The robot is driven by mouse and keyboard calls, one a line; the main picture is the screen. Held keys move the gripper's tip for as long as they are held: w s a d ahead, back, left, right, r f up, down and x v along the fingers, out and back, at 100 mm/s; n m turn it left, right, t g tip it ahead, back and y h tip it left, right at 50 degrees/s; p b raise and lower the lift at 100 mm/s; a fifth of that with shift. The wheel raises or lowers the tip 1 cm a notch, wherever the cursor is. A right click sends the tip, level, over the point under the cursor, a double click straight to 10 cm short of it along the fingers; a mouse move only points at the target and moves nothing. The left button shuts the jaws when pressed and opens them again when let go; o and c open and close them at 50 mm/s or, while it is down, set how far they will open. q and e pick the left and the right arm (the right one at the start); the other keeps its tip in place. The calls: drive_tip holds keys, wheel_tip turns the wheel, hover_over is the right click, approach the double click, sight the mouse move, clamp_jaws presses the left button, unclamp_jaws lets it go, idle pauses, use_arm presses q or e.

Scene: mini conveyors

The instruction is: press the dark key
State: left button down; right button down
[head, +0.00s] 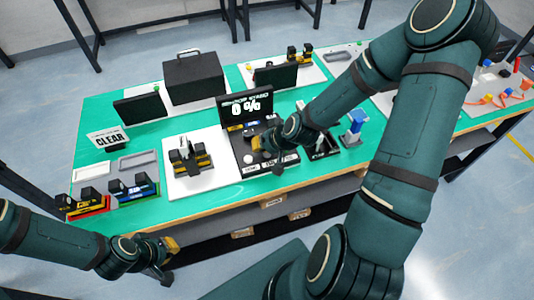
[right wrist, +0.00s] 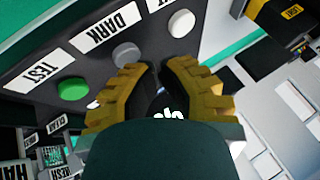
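The dark key is a round grey button (right wrist: 126,54) beside the label reading DARK (right wrist: 112,28) on a black console, top centre in the right wrist view. A green key (right wrist: 72,89) by the TEST label lies to its left and a white key (right wrist: 181,23) to its right. My right gripper (right wrist: 160,68) is partly open with nothing visible between its yellow fingers. Its fingertips are close to the grey key; contact cannot be told. In the head view this gripper (head: 262,144) is over the console and hides part of it. My left gripper (head: 165,256) is in front of the table, away from the console.
A dark display (head: 245,107) stands behind the console. A white board with a yellow-black device (head: 188,158) is to the left. A blue-topped item (head: 356,120) stands to the right. A CLEAR sign (head: 108,138) and a black case (head: 194,79) are further off.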

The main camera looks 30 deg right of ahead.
drive_tip(key=shift+f+b, duration=0.3)
drive_tip(key=shift+f, duration=0.1)
idle(0.6)
drive_tip(key=shift+r, duration=0.2)
drive_tip(key=shift+r+p, duration=0.6)
drive_tip(key=shift+r, duration=0.1)
wheel_tip(320, 180, up, 5)
drive_tip(key=p, duration=0.4)
idle(1.0)
